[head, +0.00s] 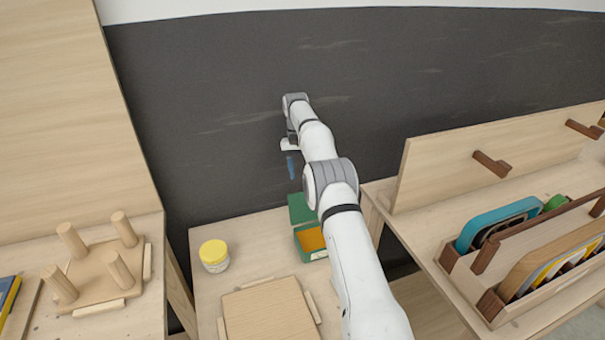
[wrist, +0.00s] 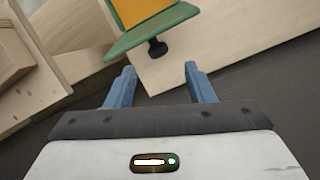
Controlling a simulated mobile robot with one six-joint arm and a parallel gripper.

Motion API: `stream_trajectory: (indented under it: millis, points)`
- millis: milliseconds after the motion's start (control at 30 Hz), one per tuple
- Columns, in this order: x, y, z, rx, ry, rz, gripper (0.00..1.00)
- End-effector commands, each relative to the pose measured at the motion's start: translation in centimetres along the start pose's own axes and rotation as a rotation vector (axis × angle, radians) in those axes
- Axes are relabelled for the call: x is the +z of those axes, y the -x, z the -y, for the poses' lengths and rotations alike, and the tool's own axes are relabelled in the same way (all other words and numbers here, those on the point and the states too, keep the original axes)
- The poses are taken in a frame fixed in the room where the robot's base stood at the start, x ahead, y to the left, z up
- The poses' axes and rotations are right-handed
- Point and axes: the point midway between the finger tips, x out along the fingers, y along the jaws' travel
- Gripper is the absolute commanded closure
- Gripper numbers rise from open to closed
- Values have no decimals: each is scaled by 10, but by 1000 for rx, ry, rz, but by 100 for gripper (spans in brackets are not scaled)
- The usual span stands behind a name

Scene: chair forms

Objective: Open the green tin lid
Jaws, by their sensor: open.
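The green tin (head: 299,244) stands on the middle table, partly hidden behind my arm. Its orange inside shows. The green lid (head: 299,208) is raised at the tin's back edge. In the wrist view the lid (wrist: 152,33) appears as a green strip, with a dark knob (wrist: 157,49) on its near side and orange beyond it. My gripper (head: 291,166) is above and behind the lid in the head view. In the wrist view my gripper (wrist: 162,82) has its two blue fingers apart with nothing between them, short of the knob and not touching it.
A yellow-lidded jar (head: 214,256) stands left of the tin, and a wooden board (head: 270,311) lies in front. A peg stand (head: 100,262) is on the left table. A wooden rack (head: 545,265) of coloured pieces is on the right. A dark wall rises behind.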

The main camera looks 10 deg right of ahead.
Motion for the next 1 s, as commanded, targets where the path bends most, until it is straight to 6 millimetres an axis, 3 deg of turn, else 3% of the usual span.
stream_trajectory:
  millis: [100, 267, 700, 867, 1000]
  points:
    - [0, 0, 0, 0, 0, 0, 52]
    - [-2, 4, 0, -10, 26, -26, 65]
    - [-11, 35, 2, -76, 338, -351, 100]
    - [-12, 36, 2, -76, 376, -396, 100]
    - [-17, 24, 4, -76, 379, -398, 100]
